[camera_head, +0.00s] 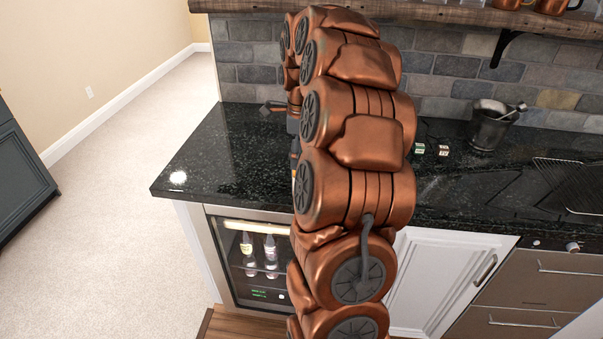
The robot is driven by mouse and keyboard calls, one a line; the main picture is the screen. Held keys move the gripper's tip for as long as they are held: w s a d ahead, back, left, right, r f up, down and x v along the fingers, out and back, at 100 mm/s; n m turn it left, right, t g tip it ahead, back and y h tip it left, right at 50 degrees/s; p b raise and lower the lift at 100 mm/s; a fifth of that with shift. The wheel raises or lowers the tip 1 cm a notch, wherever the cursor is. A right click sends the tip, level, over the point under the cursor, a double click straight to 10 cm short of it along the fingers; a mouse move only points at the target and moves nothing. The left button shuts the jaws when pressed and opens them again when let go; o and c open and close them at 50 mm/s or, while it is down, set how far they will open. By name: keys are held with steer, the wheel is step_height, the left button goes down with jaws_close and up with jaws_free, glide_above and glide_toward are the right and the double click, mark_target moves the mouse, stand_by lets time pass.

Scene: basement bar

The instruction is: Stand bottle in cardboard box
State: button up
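Two clear bottles (248,254) stand upright behind the glass front of a small under-counter fridge. I cannot tell whether either is the task's bottle. No cardboard box shows in this view. My copper-coloured arm rises through the middle of the picture and hides much of the counter. A dark piece that looks like part of my gripper (271,107) pokes out left of the arm, near the back of the counter. The rest is hidden behind the arm, so its opening and anything in it cannot be seen.
The black speckled counter (225,165) is bare at its left end. A wooden shelf (440,14) hangs above. Open carpet (140,200) lies left.

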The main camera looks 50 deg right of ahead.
steer(key=shift+c, duration=0.4)
jaws_close()
stand_by(0.4)
